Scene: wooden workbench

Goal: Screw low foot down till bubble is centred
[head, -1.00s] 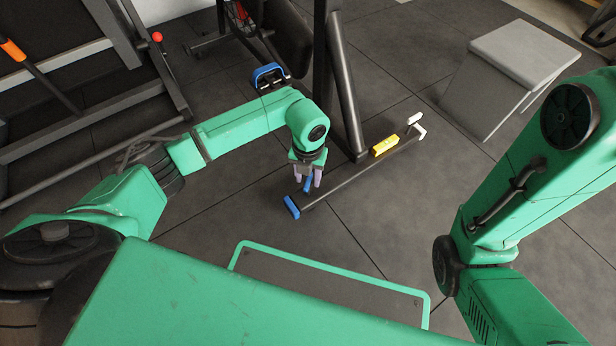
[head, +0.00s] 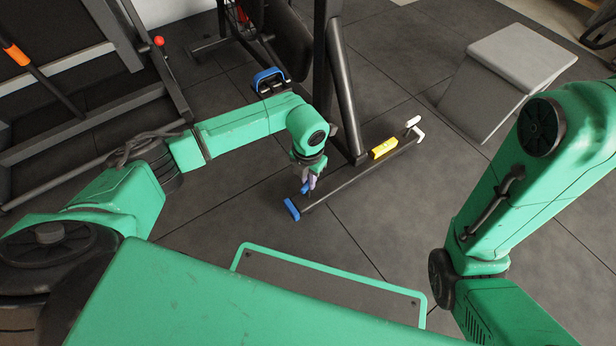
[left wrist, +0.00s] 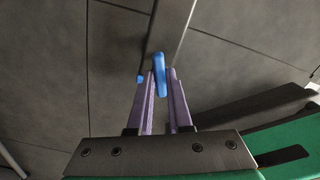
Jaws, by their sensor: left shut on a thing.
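The low foot's blue knob (head: 304,187) sits near the blue-capped end of the black base bar (head: 345,180). My left gripper (head: 308,181) reaches down from above and is shut on this knob. In the left wrist view the blue knob (left wrist: 160,76) stands between the two purple fingertips (left wrist: 162,80). The yellow spirit level (head: 383,148) lies on the bar toward its far end; its bubble is too small to read. A white knob (head: 413,121) shows at the far right end. My right gripper is outside both views.
A black upright frame (head: 345,90) rises behind the bar, close to my left arm. A grey bench-like block (head: 505,75) stands at the right rear. A blue handle (head: 268,78) is behind my left forearm. The floor in front of the bar is clear.

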